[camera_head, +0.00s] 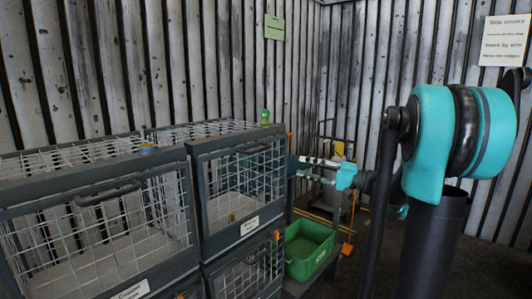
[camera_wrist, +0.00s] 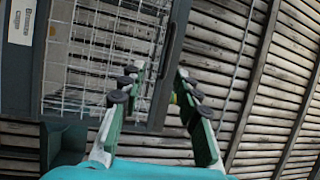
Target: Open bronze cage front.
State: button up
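The bronze cage is a dark-framed wire-mesh cage; its front mesh (camera_wrist: 95,60) and a white label (camera_wrist: 20,22) that seems to read "Bronze" show in the wrist view. It appears to be the upper right cage (camera_head: 240,180) in the head view, where its label is too small to read. Its front looks shut, with a dark handle (camera_head: 255,148) near the top. My gripper (camera_head: 301,168) is beside its right end. In the wrist view my gripper (camera_wrist: 157,75) is open, fingers apart near a dark frame bar (camera_wrist: 172,50); contact cannot be told.
A similar cage (camera_head: 100,225) stands at the left, and another (camera_head: 250,275) is below. A green bin (camera_head: 308,248) sits right of the cages. A small green-topped item (camera_head: 265,116) and a yellowish one (camera_head: 147,148) are on top. Corrugated walls stand behind.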

aim_at(262, 150)
jog(key=x, duration=0.5)
jog(key=r+x, duration=0.1)
jog(key=x, duration=0.5)
jog(key=r+x, duration=0.1)
jog(key=x, duration=0.4)
jog(key=shift+w+a, duration=0.1)
jog(key=shift+w, duration=0.25)
jog(key=shift+c, duration=0.4)
grip_shut()
